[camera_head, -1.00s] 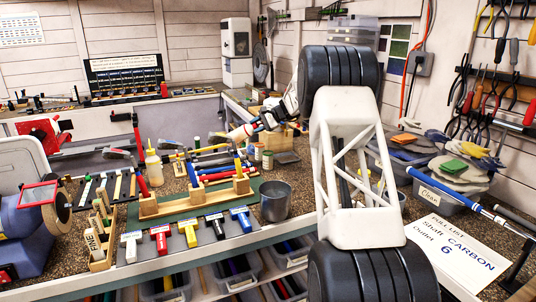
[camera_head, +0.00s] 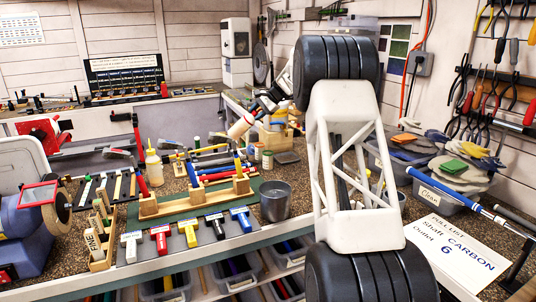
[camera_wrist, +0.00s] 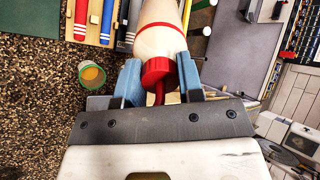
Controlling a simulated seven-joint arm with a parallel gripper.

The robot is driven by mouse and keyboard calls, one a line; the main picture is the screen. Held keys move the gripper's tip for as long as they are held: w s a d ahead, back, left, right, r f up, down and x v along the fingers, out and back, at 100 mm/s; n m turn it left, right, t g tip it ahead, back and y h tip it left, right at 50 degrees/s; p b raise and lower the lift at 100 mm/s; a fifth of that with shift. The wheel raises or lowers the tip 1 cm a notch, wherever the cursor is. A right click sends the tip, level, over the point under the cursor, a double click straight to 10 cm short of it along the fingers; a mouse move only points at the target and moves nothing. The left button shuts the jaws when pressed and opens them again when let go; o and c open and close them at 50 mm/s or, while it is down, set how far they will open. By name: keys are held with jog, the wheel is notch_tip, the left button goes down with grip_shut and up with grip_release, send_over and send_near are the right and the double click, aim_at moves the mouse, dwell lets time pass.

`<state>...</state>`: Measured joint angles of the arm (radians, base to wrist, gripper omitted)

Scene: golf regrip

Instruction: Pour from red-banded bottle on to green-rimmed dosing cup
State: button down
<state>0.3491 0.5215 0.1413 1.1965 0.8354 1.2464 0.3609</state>
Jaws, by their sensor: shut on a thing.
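The red-banded bottle (camera_wrist: 160,45) is pale, with a red cap and spout (camera_wrist: 158,74) and a thin red band. My gripper (camera_wrist: 160,84) is shut on it, with blue pads on both sides near the cap. In the head view my gripper (camera_head: 262,106) holds the bottle (camera_head: 240,127) tilted above the back of the bench, its wide end toward lower left. The green-rimmed dosing cup (camera_wrist: 92,75) stands on the speckled bench top, left of the bottle in the wrist view, apart from it. Amber liquid shows inside the cup.
A wooden rack (camera_head: 195,203) with coloured grips and a grey metal cup (camera_head: 275,201) stand in front of the bottle. A yellowish squeeze bottle (camera_head: 153,165) stands to the left. Small jars (camera_head: 267,159) stand just below the held bottle.

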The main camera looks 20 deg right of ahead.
jog(key=shift+r+g+h, duration=0.3)
jog(key=shift+r+h, duration=0.2)
jog(key=shift+r, duration=0.55)
jog(key=shift+r, duration=0.1)
